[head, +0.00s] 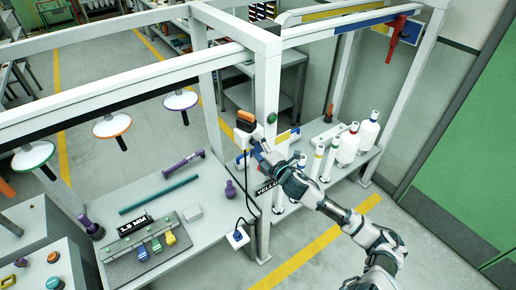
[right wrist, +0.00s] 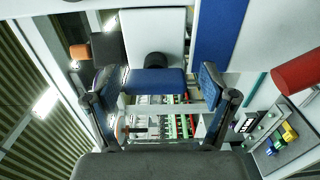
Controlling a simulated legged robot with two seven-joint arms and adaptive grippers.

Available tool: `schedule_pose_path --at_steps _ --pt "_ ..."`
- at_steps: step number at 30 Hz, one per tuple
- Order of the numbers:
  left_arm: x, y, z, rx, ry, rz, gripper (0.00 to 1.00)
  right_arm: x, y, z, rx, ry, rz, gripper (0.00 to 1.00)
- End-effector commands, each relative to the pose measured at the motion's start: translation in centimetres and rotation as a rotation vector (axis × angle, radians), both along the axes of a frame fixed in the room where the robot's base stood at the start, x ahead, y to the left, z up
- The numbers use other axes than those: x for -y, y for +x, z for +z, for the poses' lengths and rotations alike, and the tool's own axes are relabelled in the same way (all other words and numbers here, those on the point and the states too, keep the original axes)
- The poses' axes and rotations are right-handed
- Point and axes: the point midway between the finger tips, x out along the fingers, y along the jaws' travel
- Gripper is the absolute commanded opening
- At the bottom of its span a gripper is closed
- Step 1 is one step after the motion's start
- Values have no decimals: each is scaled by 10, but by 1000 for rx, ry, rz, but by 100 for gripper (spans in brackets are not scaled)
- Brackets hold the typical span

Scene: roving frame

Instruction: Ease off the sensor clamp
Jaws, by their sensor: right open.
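An orange and dark clamp-like piece (head: 246,119), which looks like the sensor clamp, sits on a small white body beside the white frame post (head: 267,80). A black cable hangs below it. In the right wrist view its orange part (right wrist: 79,50) seems to show at the upper left. My right gripper (head: 260,152) is just below this piece in the head view. In the right wrist view the gripper (right wrist: 152,82) is open, its blue-padded fingers spread either side of a blue block (right wrist: 155,83) with a black knob above it. Contact cannot be told. My left gripper is not in view.
A bench (head: 205,180) at left holds purple tools and a panel (head: 145,248) with coloured switches. White bottles (head: 368,132) stand on the right shelf. A small blue-and-white box (head: 237,239) hangs near the post foot. Floor at the lower right is clear.

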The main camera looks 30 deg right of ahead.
Motion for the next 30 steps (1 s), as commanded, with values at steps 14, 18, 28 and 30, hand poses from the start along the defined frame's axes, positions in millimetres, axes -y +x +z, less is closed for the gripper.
schedule_pose_path --at_steps 14,18,28,30 --pt "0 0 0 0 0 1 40 5 -61 -3 -6 -2 2 83" --pt "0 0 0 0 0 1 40 8 -84 -4 -7 0 1 83" --pt "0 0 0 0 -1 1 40 11 -114 -4 -5 2 0 83" --pt "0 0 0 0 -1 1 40 11 -115 -3 -5 2 0 83"
